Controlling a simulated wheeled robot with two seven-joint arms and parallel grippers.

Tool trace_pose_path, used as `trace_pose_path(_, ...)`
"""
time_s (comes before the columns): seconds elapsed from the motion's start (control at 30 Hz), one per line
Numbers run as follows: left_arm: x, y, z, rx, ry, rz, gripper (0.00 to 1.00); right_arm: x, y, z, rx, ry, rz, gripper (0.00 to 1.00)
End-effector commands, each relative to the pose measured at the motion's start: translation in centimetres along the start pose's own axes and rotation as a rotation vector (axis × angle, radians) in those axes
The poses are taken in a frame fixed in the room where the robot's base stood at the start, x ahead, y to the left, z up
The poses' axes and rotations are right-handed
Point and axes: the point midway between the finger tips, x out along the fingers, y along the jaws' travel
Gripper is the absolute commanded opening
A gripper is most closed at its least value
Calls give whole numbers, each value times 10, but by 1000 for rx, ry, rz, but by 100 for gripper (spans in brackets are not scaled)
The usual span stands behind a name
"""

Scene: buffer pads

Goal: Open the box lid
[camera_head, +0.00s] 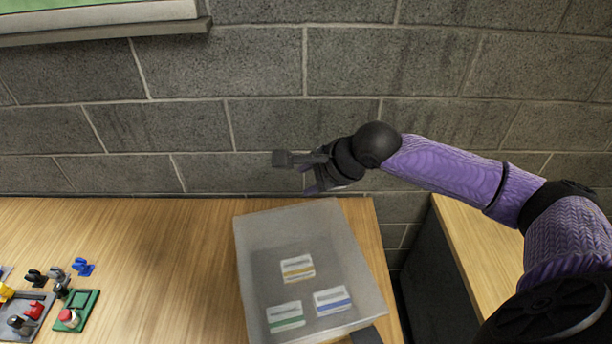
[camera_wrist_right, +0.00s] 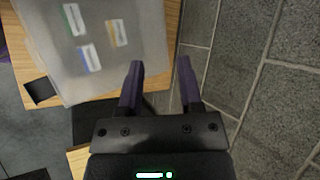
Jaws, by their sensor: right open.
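A translucent grey box (camera_head: 345,252) stands on the wooden table near its right end. Through its cloudy top I see three small white pads with yellow, green and blue stripes. The lid looks to be down, though its edge is hard to tell from the box. My right gripper (camera_head: 300,172) is above and behind the far edge of the box, in front of the wall. In the right wrist view its two purple fingers (camera_wrist_right: 160,85) are apart with nothing between them, and the box (camera_wrist_right: 140,62) lies at the upper left. My left gripper is not in view.
The wooden table (camera_head: 160,250) is clear left of the box. Small coloured parts and a green block (camera_head: 85,306) lie at the far left. A grey block wall (camera_head: 250,70) rises behind the table. A second wooden surface (camera_head: 470,240) stands at the right, across a dark gap.

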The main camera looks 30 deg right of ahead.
Motion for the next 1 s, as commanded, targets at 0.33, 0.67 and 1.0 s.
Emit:
trace_pose_path(0.33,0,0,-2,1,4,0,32,12,0,0,-3,0,-1,46)
trace_pose_path(0.67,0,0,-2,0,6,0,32,12,0,0,-2,-1,-1,0)
trace_pose_path(1.0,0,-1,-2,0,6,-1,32,12,0,0,-2,-1,-1,0)
